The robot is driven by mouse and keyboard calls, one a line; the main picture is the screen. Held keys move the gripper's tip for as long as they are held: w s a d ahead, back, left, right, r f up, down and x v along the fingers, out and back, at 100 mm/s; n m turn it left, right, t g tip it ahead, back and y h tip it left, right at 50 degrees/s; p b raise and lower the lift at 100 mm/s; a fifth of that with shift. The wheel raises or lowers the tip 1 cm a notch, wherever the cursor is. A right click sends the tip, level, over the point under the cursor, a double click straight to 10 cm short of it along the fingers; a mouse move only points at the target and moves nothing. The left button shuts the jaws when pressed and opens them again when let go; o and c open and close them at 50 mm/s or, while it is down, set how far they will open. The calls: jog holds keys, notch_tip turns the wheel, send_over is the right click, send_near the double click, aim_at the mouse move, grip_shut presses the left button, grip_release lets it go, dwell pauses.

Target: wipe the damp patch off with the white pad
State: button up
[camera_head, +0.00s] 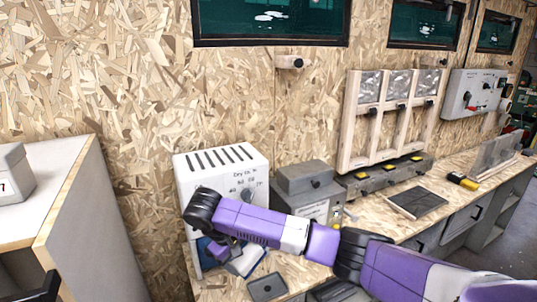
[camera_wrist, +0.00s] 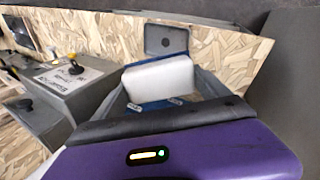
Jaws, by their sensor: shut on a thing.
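The white pad (camera_wrist: 158,76) has a blue edge and sits between the two grey fingers of my gripper (camera_wrist: 164,92) in the wrist view. In the head view the pad (camera_head: 247,261) shows partly, low beside the white dial box, with blue at its side. My gripper (camera_head: 230,258) is shut on it, above or at the bench; I cannot tell whether the pad touches the surface. No damp patch can be made out in either view; my arm and the pad cover part of the bench.
The white box (camera_head: 222,163) with a dial stands against the chipboard wall, with a grey box (camera_head: 304,178) to its right. A small dark tray (camera_head: 267,287) lies on the bench in front; it also shows in the wrist view (camera_wrist: 166,39). A dark flat panel (camera_head: 416,203) lies farther right.

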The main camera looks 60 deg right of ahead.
jog(key=s+d+r+n+t+h+p, duration=0.1)
jog(key=s+d+r+n+h, duration=0.1)
jog(key=d+r, duration=0.8)
jog(key=s+d+r+n+t+h, duration=0.1)
jog(key=s+d+r+n+t, duration=0.2)
jog(key=r, duration=1.2)
jog(key=s+d+r+n+h+p, duration=0.1)
jog(key=s+d+r+h, duration=0.1)
jog(key=d+r, duration=0.8)
jog(key=s+a+r+n+t, duration=0.2)
jog(key=s+r, duration=0.1)
jog(key=r, duration=0.7)
jog(key=s+a+r+n+t, duration=0.1)
jog(key=s+r+n+t, duration=0.2)
jog(key=r, duration=0.7)
jog(key=s+a+r+n+t, duration=0.3)
jog(key=a+r+t, duration=0.4)
jog(key=a+r, duration=0.1)
jog(key=shift+r+p, duration=0.3)
jog(key=shift+r, duration=0.1)
